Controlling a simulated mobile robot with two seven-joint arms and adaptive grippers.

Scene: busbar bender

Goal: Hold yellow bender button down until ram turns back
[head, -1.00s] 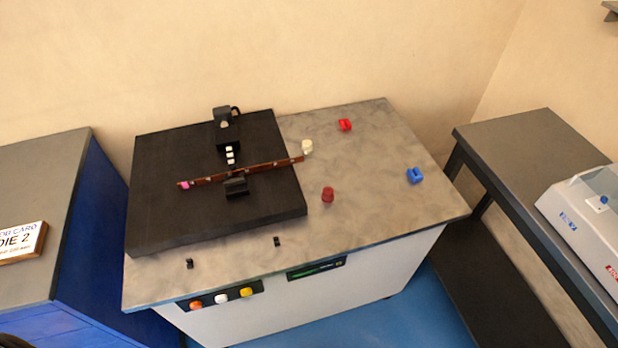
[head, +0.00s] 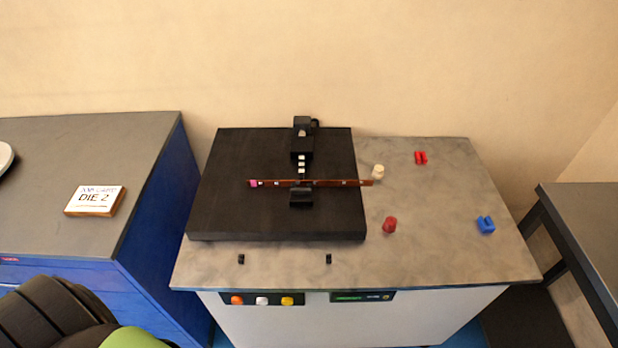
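The bender (head: 440,265) is a pale cabinet with a grey top and a black plate (head: 235,190). The yellow button (head: 287,300) is the rightmost of three on its front panel, beside a white button (head: 262,300) and an orange button (head: 237,300). The ram (head: 302,148) is a black block at the back of the plate. A copper-brown busbar (head: 325,183) with a pink end lies across the plate in front of it, against a black die block (head: 301,198). Neither gripper is in view; nothing touches the yellow button.
A small green display (head: 350,296) is right of the buttons. Red (head: 421,158), blue (head: 486,225), dark red (head: 389,225) and cream (head: 378,172) pieces stand on the top. A blue cabinet with a "DIE 2" card (head: 95,201) is left; a dark bench (head: 590,225) is right.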

